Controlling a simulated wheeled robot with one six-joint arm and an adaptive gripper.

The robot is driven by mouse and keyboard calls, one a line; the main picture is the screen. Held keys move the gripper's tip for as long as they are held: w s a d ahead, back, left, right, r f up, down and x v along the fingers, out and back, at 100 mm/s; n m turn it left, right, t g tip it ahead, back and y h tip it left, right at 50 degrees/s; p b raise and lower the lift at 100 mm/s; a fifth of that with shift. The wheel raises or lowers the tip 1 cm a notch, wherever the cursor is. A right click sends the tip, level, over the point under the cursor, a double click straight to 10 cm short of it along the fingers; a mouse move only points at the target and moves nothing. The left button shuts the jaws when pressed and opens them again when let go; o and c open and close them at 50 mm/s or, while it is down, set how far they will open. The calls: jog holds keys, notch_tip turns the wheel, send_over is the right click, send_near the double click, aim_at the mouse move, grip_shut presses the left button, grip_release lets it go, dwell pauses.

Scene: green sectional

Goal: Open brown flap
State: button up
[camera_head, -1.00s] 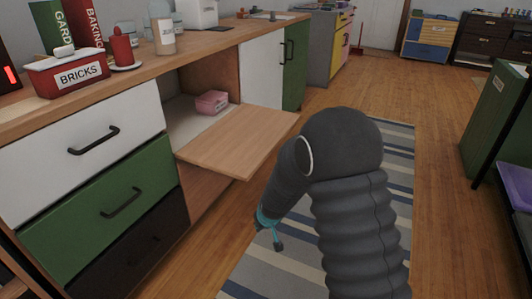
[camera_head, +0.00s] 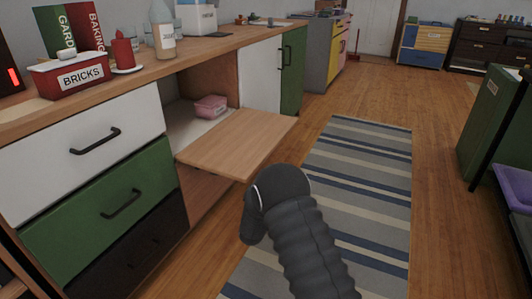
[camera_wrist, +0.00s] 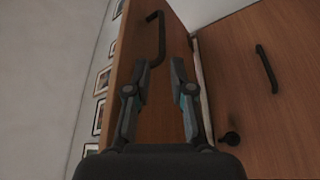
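The brown flap (camera_head: 238,144) is folded down and lies about level, in front of an open compartment between the drawers and the white door. My gripper is hidden behind my dark arm in the head view, below and near the flap's front right corner. In the wrist view my gripper (camera_wrist: 160,64) is open, with its two fingers apart and nothing between them. Beyond the fingers are a brown panel (camera_wrist: 152,112) with a black handle (camera_wrist: 160,38) and a second brown panel with its own handle (camera_wrist: 267,68). I cannot tell which of these is the flap.
A pink box (camera_head: 211,106) sits inside the compartment. White, green and dark drawers (camera_head: 100,195) are left of it. A red bricks box (camera_head: 73,77) and bottles stand on the counter. A striped rug (camera_head: 355,185) lies on the open floor to the right.

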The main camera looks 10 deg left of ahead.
jog(key=x, duration=1.3)
jog(key=shift+w+a, duration=0.2)
jog(key=shift+w, duration=0.2)
jog(key=shift+c, duration=0.3)
grip_shut()
jog(key=shift+r, duration=0.1)
